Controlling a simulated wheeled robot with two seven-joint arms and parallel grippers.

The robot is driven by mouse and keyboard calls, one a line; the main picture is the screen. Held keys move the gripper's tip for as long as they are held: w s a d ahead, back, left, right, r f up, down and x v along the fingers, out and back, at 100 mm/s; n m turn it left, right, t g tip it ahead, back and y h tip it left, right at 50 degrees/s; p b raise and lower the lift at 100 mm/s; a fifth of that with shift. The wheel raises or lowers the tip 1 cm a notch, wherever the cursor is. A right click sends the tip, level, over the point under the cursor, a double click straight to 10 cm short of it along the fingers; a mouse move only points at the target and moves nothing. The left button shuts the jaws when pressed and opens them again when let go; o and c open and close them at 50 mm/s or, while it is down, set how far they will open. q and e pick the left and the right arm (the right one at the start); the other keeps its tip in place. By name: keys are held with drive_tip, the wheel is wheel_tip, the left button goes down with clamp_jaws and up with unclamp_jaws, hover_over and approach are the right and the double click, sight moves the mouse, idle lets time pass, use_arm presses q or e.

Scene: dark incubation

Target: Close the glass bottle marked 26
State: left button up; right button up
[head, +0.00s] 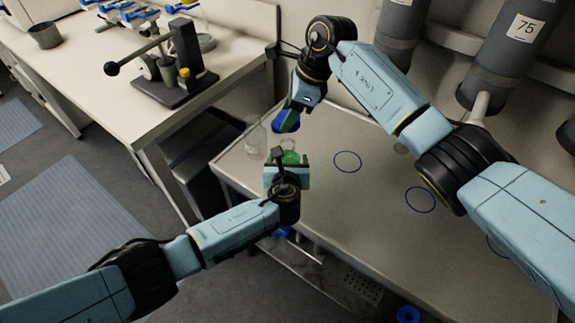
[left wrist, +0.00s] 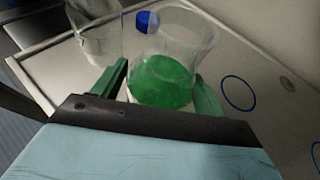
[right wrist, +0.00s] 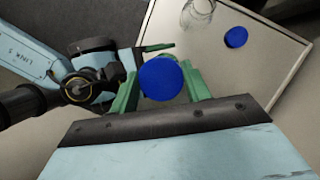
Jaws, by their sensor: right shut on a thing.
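A clear glass bottle with green liquid (head: 290,157) stands near the left part of the bench; it also shows in the left wrist view (left wrist: 163,82). No number on it is readable. My left gripper (head: 288,163) has its fingers on both sides of this bottle; whether they press on it is not clear. My right gripper (head: 288,122) is shut on a blue cap (right wrist: 160,78), above and behind the bottle in the head view. Another blue cap (right wrist: 236,37) lies on the bench near clear glassware.
A clear glass vessel (head: 255,137) stands left of the bottle; it also shows in the left wrist view (left wrist: 97,35). Blue rings (head: 348,161) mark the bare bench to the right. A side table (head: 85,75) with equipment is at left. Grey cylinders (head: 512,55) hang at upper right.

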use_arm(q)
drive_tip(key=c, duration=1.1)
use_arm(e)
hover_over(286, 142)
drive_tip(key=shift+s+d+f, duration=0.15)
drive_tip(key=shift+f, duration=1.1)
drive_tip(key=shift+s+d+f, duration=0.1)
drive_tip(key=shift+d+f, duration=0.05)
drive_tip(key=shift+f, duration=1.1)
drive_tip(key=shift+f, duration=0.9)
use_arm(q)
drive_tip(key=shift+f, duration=0.1)
use_arm(e)
drive_tip(key=shift+f, duration=0.5)
use_arm(q)
clamp_jaws()
use_arm(e)
drive_tip(key=m+t, duration=0.1)
drive_tip(key=m, duration=0.2)
drive_tip(key=shift+d, duration=0.1)
drive_tip(key=m+t, duration=0.1)
drive_tip(key=m, duration=0.2)
drive_tip(key=shift+m+h, duration=0.3)
